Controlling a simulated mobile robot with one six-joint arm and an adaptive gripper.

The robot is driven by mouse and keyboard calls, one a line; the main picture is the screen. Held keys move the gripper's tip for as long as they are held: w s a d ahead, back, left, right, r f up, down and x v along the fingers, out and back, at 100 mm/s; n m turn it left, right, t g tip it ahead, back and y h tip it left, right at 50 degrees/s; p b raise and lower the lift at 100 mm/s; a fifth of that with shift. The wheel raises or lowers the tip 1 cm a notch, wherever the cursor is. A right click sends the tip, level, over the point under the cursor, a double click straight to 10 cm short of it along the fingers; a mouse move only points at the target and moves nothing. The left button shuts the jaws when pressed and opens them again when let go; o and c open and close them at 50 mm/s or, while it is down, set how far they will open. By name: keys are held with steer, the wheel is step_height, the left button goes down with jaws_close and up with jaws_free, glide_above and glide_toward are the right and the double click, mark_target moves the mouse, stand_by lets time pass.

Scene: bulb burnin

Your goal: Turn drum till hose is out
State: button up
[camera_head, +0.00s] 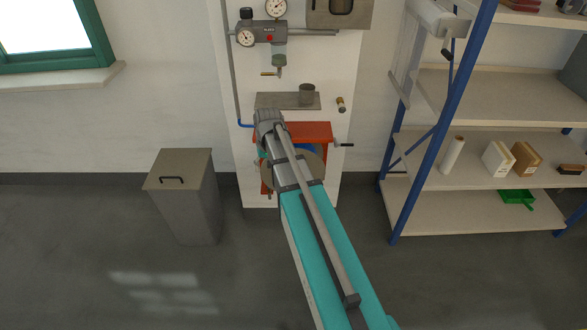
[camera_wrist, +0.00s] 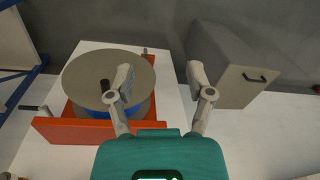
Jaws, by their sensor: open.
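The drum has a round grey-brown disc (camera_wrist: 128,66) with blue hose (camera_wrist: 98,114) wound behind it, in an orange-red bracket (camera_wrist: 75,132). A dark knob (camera_wrist: 104,86) stands out from the disc face. In the head view the bracket (camera_head: 318,130) is on the white wall panel, and my arm hides much of the drum (camera_head: 313,165). My gripper (camera_wrist: 160,75) is open and empty; one finger overlaps the disc's edge in the wrist view, the other is clear of it. I cannot tell whether the finger touches the disc. A small crank (camera_wrist: 36,108) sticks out beside the bracket.
A lidded grey bin (camera_head: 185,195) stands on the floor left of the panel. A blue-framed shelf unit (camera_head: 440,130) stands to the right. Gauges (camera_head: 265,25) and a small shelf (camera_head: 285,100) are above the drum. The floor in front is clear.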

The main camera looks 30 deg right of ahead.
steer(key=w+d+f+m+b, duration=0.1)
steer(key=w+d+f+b, duration=0.1)
steer(key=d, duration=0.4)
steer(key=w+d+f+b, duration=0.3)
steer(key=w+d, duration=0.3)
steer(key=w+d+f+m+y+b, duration=0.1)
steer(key=w+d+f+b, duration=0.1)
steer(key=w+d, duration=0.3)
steer(key=shift+w+d+f+m+t+b, duration=0.1)
steer(key=shift+d+f+m+t+b, duration=0.15)
steer(key=shift+f, duration=0.2)
steer(key=shift+d+f+m+t+b, duration=0.1)
steer(key=shift+d+f+t, duration=0.05)
steer(key=shift+d+f, duration=0.2)
steer(key=shift+w+d+f, duration=0.1)
steer(key=shift+d, duration=0.3)
steer(key=shift+f, duration=0.15)
steer(key=shift+w+a+f+b, duration=0.1)
steer(key=shift+a+f+b, duration=0.15)
steer(key=shift+f+b, duration=0.95)
steer(key=shift+w+a+f+b, duration=0.1)
steer(key=shift+a+f+b, duration=0.1)
steer(key=shift+f+b, duration=1)
steer(key=shift+w+a+f+b, duration=0.1)
steer(key=shift+a+f+b, duration=0.15)
steer(key=shift+f+b, duration=0.95)
steer(key=shift+r, duration=0.1)
steer(key=shift+c, duration=0.2)
jaws_close()
